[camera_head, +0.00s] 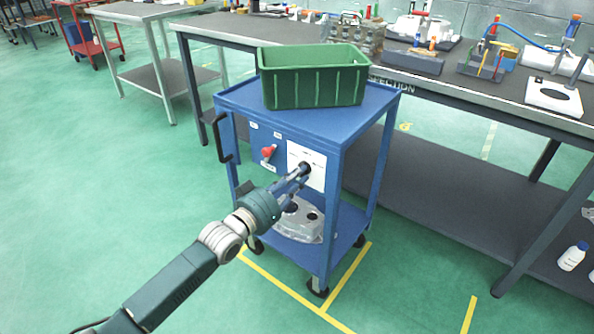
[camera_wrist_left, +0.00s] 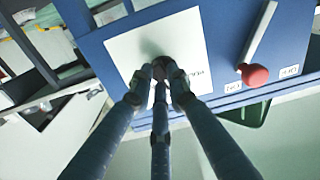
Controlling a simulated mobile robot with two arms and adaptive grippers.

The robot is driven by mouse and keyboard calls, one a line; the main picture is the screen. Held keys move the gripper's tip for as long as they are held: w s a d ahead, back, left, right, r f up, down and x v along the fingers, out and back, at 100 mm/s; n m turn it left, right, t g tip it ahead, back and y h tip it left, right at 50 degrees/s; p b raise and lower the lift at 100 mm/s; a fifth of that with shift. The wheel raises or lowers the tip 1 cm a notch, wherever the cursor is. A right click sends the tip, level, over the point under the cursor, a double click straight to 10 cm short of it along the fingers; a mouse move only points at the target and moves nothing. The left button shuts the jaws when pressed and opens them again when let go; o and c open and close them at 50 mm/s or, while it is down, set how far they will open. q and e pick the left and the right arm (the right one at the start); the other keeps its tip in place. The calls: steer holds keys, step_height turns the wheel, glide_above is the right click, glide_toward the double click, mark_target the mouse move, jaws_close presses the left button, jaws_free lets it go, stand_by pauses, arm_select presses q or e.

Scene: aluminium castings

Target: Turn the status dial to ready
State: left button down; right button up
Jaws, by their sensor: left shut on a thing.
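The status dial (camera_head: 305,168) is a dark knob on a white plate (camera_head: 316,157) on the front panel of the blue cart. My left gripper (camera_head: 300,174) reaches in from the lower left with its fingers shut on the dial. In the left wrist view, the fingers (camera_wrist_left: 161,77) close around the dark knob in front of the white plate (camera_wrist_left: 190,42). They cover most of the dial and part of the lettering, so where it points cannot be told. My right gripper is in neither view.
A red-knobbed lever (camera_head: 268,152) sits on the panel left of the dial. The blue cart (camera_head: 337,130) bears a green crate (camera_head: 313,88) on top and a metal casting (camera_head: 299,222) below. A dark bench (camera_head: 420,86) stands behind it. The floor at left is clear.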

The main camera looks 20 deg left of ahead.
arm_select(q)
steer(key=shift+a+f+m+p, duration=0.15)
steer(key=shift+m+p, duration=1)
steer(key=shift+m, duration=2.4)
steer(key=shift+a+f+m+p, duration=0.15)
steer(key=shift+m+p, duration=0.95)
steer(key=shift+m, duration=2.45)
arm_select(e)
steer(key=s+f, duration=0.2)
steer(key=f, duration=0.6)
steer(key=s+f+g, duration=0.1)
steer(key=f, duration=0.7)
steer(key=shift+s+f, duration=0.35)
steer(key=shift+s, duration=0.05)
arm_select(q)
steer(key=shift+d, duration=0.1)
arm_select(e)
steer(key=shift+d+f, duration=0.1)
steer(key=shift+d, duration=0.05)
arm_select(q)
steer(key=c, duration=1.7)
jaws_free()
steer(key=shift+o, duration=0.2)
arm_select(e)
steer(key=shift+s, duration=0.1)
arm_select(q)
steer(key=v, duration=1.2)
